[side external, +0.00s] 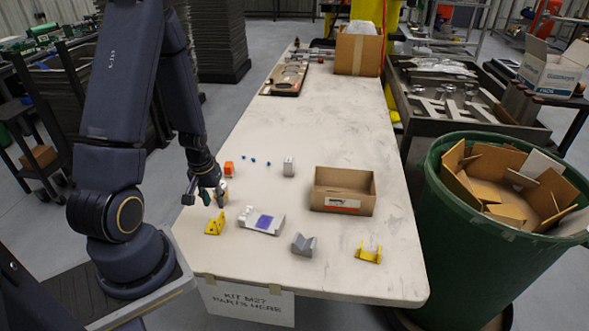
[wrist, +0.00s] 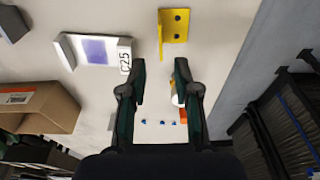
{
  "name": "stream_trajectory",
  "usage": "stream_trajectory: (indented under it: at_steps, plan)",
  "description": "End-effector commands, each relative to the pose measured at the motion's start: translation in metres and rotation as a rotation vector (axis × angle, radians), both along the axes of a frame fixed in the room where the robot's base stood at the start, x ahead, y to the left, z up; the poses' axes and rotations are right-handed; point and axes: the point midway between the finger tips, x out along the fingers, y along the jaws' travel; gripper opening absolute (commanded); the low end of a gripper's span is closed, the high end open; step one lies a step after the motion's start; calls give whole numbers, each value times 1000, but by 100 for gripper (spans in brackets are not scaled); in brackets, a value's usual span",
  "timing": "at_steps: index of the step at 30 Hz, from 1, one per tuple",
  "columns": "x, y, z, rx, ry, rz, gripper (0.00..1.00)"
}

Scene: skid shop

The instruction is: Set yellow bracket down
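A yellow bracket (side external: 215,223) with dark holes rests on the near left part of the table. It also shows at the top of the wrist view (wrist: 174,26), beyond my fingertips and apart from them. A second yellow bracket (side external: 368,252) sits near the table's front right. My gripper (wrist: 160,72) is open, with nothing held between its fingers. In the side view my gripper (side external: 211,193) hangs over the left table edge, behind the first bracket. A small white and orange item is partly hidden by the right finger in the wrist view.
A white part with a purple face (side external: 262,220) lies right of the first bracket. A grey V-shaped block (side external: 303,244), an open cardboard box (side external: 343,192), an orange block (side external: 229,168) and a grey block (side external: 289,167) stand nearby. The table's middle (side external: 315,120) is clear.

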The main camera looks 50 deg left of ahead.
Motion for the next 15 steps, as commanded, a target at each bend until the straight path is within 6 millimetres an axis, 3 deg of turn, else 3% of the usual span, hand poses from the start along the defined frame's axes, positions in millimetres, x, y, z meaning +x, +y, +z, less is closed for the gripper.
stream_trajectory:
  at_steps: [8, 11, 15]
  plan:
    - [3, -5, 31, 9, -8, -17, 31]
    - [19, -15, 61, 33, -33, -80, 31]
    - [46, -56, 131, 81, -97, -250, 31]
